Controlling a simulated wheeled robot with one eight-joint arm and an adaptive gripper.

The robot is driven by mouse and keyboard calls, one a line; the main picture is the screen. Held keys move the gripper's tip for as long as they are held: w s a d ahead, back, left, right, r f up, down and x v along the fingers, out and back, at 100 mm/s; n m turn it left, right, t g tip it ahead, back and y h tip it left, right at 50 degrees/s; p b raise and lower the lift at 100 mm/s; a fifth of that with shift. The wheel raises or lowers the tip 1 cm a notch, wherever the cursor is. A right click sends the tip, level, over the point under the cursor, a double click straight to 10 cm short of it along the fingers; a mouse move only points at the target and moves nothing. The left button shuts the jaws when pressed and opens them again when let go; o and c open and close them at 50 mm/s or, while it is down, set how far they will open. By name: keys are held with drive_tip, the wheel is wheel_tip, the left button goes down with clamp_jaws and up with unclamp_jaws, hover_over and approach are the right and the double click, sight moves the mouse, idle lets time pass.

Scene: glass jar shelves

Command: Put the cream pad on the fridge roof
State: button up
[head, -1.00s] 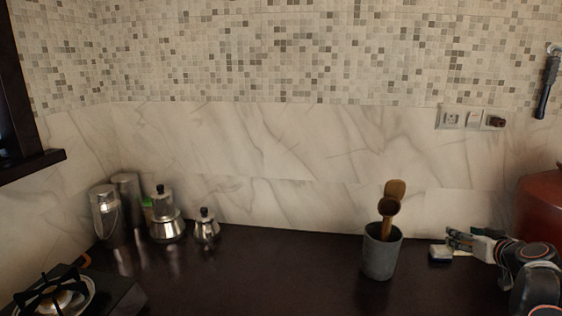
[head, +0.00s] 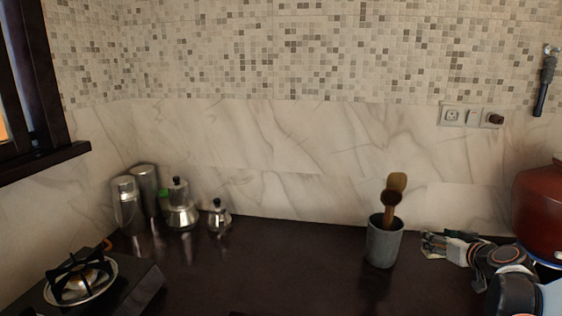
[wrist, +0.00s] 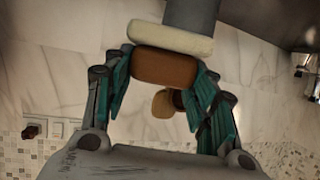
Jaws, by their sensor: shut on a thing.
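My gripper (head: 434,243) is low at the right in the head view, just right of the grey cup and above the dark counter. The wrist view shows its teal fingers (wrist: 163,84) shut on a block with a brown face (wrist: 165,67). The cream pad (wrist: 170,38) lies directly against this brown face; they look like two layers of one pad, though I cannot tell for sure. In the head view only a small pale bit of the pad (head: 431,255) shows under the fingers. No fridge roof is recognisable in either view.
The grey cup (head: 383,247) with wooden spoons (head: 394,187) stands close left of my gripper. A red rounded vessel (head: 540,215) is at the far right. Metal pots (head: 179,208) and a gas burner (head: 79,283) are at the left. The middle counter (head: 290,265) is clear.

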drive_tip(key=s+a+f+n+y, duration=0.1)
drive_tip(key=a+n+y, duration=0.2)
drive_tip(key=a, duration=2.4)
drive_tip(key=shift+a+f+n+g+y, duration=0.3)
drive_tip(key=shift+n+y, duration=0.1)
drive_tip(key=shift+y, duration=0.3)
drive_tip(key=shift+a, duration=0.1)
